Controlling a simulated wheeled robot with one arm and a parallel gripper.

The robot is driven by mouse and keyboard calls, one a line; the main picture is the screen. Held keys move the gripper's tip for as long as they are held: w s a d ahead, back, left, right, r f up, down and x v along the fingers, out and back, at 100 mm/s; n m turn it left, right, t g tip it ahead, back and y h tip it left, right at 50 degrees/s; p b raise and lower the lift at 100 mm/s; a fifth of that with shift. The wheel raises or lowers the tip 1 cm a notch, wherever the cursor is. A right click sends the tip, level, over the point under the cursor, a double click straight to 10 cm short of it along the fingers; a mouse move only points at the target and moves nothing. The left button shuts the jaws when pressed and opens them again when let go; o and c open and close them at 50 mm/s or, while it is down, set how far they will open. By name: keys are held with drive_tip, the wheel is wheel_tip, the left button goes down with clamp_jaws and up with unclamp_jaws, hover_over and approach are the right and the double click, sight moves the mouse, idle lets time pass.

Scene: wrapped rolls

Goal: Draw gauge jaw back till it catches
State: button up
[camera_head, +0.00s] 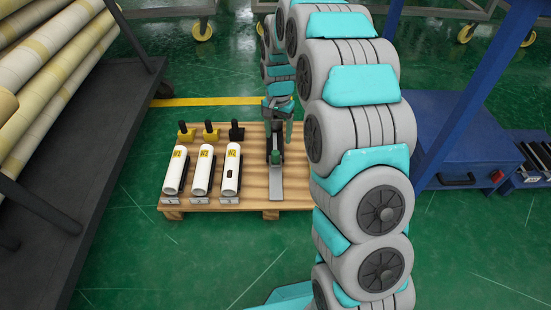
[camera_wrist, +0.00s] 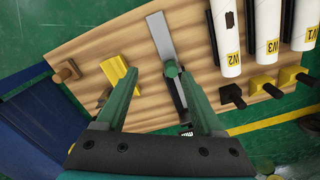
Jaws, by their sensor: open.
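The gauge lies on a wooden pallet (camera_head: 245,172). Its flat grey bar (camera_head: 276,183) shows in the head view, and the bar (camera_wrist: 161,38) also shows in the wrist view. A dark part with a green knob (camera_wrist: 171,69) sits at the bar's near end in the wrist view; I take it for the jaw. My gripper (camera_wrist: 160,75) is open, its two green fingers apart on either side of the knob's line, with the knob nearer the right finger. I cannot tell whether they touch. In the head view my gripper (camera_head: 279,108) is over the gauge's far end, partly hiding it.
White rolls with yellow labels (camera_head: 203,170) lie left of the gauge, with yellow and black stops (camera_head: 211,132) behind them. A yellow block (camera_wrist: 118,74) and a wooden peg (camera_wrist: 66,72) stand left in the wrist view. A blue cabinet (camera_head: 465,145) is at right, a roll rack (camera_head: 100,130) at left.

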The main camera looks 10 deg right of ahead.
drive_tip(key=m+b, duration=0.1)
drive_tip(key=b, duration=0.1)
hover_over(276, 152)
wheel_tip(276, 152, down, 9)
drive_tip(key=shift+a+r, duration=0.1)
drive_tip(key=shift+s+f+b, duration=0.1)
drive_tip(key=shift+f+b, duration=0.2)
drive_tip(key=shift+f, duration=3.65)
drive_tip(key=shift+c, duration=0.2)
clamp_jaws()
